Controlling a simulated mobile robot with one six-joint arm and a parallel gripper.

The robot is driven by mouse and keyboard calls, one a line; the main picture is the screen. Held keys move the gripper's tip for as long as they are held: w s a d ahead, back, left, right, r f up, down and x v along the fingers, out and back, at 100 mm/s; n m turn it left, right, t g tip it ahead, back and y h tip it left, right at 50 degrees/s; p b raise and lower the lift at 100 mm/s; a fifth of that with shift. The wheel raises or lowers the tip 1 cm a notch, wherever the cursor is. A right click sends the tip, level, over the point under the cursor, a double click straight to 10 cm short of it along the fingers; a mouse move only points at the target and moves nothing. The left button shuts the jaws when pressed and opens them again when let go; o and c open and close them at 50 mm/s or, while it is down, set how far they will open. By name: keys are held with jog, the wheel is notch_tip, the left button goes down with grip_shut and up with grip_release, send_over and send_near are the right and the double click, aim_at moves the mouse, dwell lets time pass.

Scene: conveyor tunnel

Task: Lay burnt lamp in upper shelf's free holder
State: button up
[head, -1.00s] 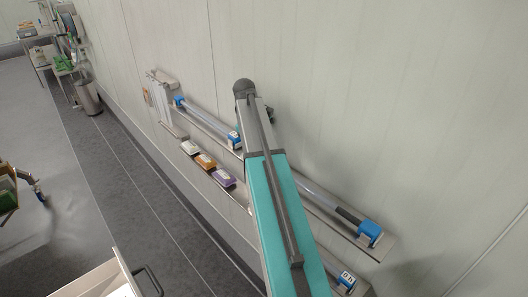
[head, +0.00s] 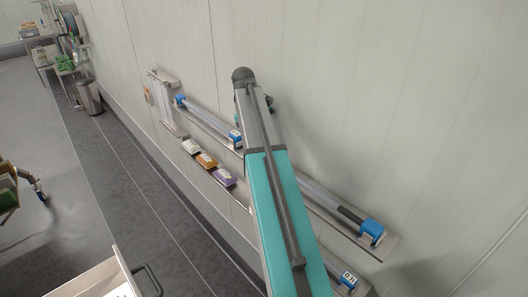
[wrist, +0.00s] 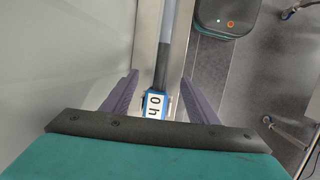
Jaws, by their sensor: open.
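The burnt lamp (head: 320,193) is a long tube with a dark end. It lies along the right part of the upper shelf (head: 391,242), and a blue end piece (head: 371,232) is at its right end. In the wrist view its other dark end (wrist: 163,70) meets a blue-edged piece with a white "0 h" label (wrist: 156,104). My gripper (wrist: 158,92) is open, its two purple-grey fingers apart on either side of that labelled end.
Another tube (head: 208,120) with blue ends lies on the left part of the upper shelf. Below are white, orange (head: 206,160) and purple (head: 224,177) boxes, and a blue "0 h" piece (head: 348,281). An open drawer (head: 95,281) stands at lower left.

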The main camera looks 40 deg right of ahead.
jog(key=shift+v, duration=2.3)
jog(key=shift+s, duration=0.1)
